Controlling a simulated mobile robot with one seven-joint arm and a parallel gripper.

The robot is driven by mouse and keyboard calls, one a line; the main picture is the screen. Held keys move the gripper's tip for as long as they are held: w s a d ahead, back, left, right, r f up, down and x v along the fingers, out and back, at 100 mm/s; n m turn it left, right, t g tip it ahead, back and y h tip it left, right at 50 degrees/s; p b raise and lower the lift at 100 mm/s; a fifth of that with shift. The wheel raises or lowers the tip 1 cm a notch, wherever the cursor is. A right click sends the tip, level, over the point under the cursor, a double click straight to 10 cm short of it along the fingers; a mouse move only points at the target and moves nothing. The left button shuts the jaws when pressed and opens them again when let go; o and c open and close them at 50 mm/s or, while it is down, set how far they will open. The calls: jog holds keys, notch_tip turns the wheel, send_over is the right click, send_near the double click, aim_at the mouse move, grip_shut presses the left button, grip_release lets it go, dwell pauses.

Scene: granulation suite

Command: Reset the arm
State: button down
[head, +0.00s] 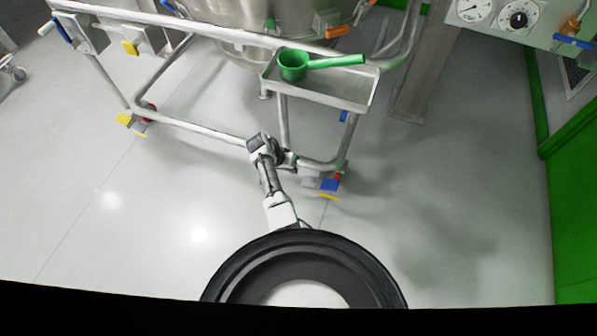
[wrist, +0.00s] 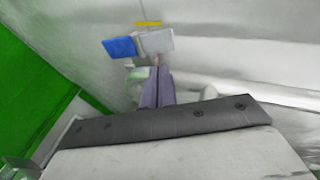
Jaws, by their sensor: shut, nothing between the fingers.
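My arm reaches up from my round dark base in the head view and bends at a dark joint near the lower rail of the steel frame. My gripper (head: 293,160) is small there, just right of that joint and close to the rail; whether it touches the rail I cannot tell. In the wrist view my gripper (wrist: 157,88) shows as narrow fingers close together, shut and empty. They point towards a caster with a blue pedal (wrist: 120,47), seen beyond the tips.
A steel wheeled frame (head: 200,130) carries a large vessel (head: 255,15). A green scoop (head: 293,66) lies on its side tray (head: 345,92). A gauge panel (head: 515,20) stands at upper right, beside a green wall (head: 575,200). Floor (head: 440,220) right of my arm is clear.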

jog(key=v, duration=0.3)
jog(key=shift+a+r, duration=0.25)
jog(key=shift+a, duration=0.1)
